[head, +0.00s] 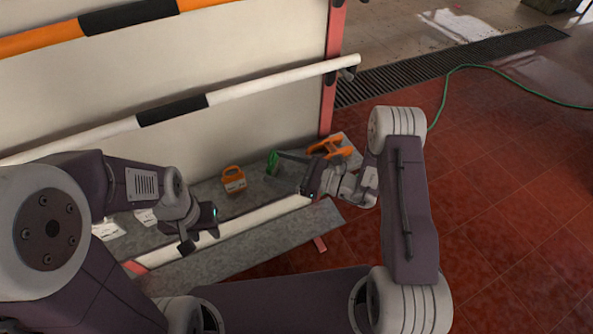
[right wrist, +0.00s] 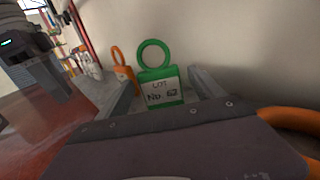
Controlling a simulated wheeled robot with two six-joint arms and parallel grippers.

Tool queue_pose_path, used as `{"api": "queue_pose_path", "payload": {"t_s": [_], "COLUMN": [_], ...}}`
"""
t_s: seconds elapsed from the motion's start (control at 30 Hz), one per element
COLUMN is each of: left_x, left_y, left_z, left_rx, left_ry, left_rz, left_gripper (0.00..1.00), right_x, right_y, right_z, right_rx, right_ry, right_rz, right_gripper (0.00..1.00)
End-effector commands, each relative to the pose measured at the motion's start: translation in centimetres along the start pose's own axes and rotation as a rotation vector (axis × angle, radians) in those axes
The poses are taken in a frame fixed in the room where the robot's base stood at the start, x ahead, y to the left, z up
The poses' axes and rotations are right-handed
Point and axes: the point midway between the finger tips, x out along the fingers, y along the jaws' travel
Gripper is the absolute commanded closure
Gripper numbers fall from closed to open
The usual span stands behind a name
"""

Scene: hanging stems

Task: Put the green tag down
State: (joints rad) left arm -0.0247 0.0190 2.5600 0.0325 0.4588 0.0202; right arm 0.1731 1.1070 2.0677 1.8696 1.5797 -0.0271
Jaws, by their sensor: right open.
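The green tag (head: 273,162) stands upright on the grey ledge in the head view. In the right wrist view the green tag (right wrist: 161,88) has a round ring on top and a white label reading "LOT No. 62". My right gripper (head: 281,167) is open, with its fingers on either side of the tag and a visible gap at each side. My left gripper (head: 201,240) looks open and empty, low over the front of the ledge to the left.
An orange tag (head: 233,180) stands left of the green one, and another orange piece (head: 330,147) lies to the right. White labelled pieces (head: 107,230) are at the left. A pale wall rises behind the ledge (head: 256,195). A white rail (head: 270,211) runs along its front.

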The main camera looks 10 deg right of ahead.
Motion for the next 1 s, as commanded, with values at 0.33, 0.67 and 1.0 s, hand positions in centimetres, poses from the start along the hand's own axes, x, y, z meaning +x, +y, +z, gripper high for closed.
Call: {"api": "queue_pose_path", "payload": {"t_s": [0.33, 0.67, 1.0], "left_x": [0.1, 0.1, 0.1], "left_y": [0.0, 0.0, 0.0], "left_z": [0.0, 0.0, 0.0], "left_rx": [0.000, 0.000, 0.000], "left_ry": [0.000, 0.000, 0.000], "left_rz": [0.000, 0.000, 0.000], "left_gripper": [0.64, 0.64, 0.64], "right_x": [-6.1, -6.8, -13.7], "right_y": [-0.1, 0.1, 16.5], "right_z": [0.0, 0.0, -1.3], "right_rx": [-0.001, -0.002, -0.586], "right_ry": [0.000, 0.001, 0.561], "right_rz": [-0.002, 0.004, 0.947], "right_gripper": [0.23, 0.23, 0.23]}}
